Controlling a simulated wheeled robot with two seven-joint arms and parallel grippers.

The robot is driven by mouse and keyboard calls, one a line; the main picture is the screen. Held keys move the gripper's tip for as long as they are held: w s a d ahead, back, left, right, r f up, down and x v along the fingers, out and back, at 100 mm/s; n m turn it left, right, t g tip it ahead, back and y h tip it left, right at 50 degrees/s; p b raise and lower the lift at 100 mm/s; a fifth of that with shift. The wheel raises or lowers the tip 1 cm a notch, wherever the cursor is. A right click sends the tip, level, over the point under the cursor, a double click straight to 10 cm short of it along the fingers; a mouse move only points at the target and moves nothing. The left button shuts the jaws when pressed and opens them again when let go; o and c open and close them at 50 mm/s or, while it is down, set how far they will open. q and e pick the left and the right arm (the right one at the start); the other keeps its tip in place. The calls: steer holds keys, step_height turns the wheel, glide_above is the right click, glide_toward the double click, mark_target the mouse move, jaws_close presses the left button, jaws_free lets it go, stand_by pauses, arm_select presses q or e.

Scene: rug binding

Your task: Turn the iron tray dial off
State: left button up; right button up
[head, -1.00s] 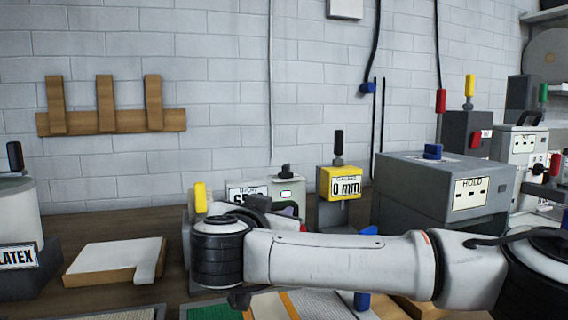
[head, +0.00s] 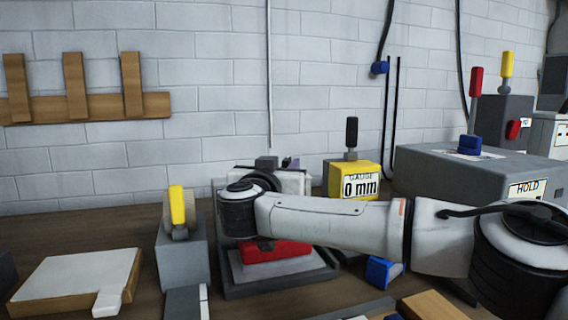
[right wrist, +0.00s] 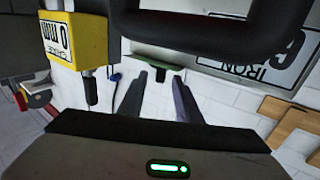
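The iron tray (head: 320,282) stands on the bench, a dark base below a pale upright panel (head: 295,186). A red iron (head: 288,250) rests on it, partly hidden by my right arm. In the right wrist view the panel's IRON label (right wrist: 265,66) appears upside down. My right gripper (right wrist: 160,80) is open, its two dark fingers apart. A small green bar-like part (right wrist: 166,69), perhaps the dial, shows between the fingertips; I cannot tell whether they touch it. In the head view my right wrist hides most of this area. My left gripper is not in view.
A yellow gauge (head: 352,183) reading 0 mm, with a black handle, stands just right of the tray. A grey block with a yellow lever (head: 178,207) stands left. A grey HOLD box (head: 450,175) is farther right. A pale board (head: 75,278) lies front left.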

steer(key=shift+x, duration=0.85)
jaws_close()
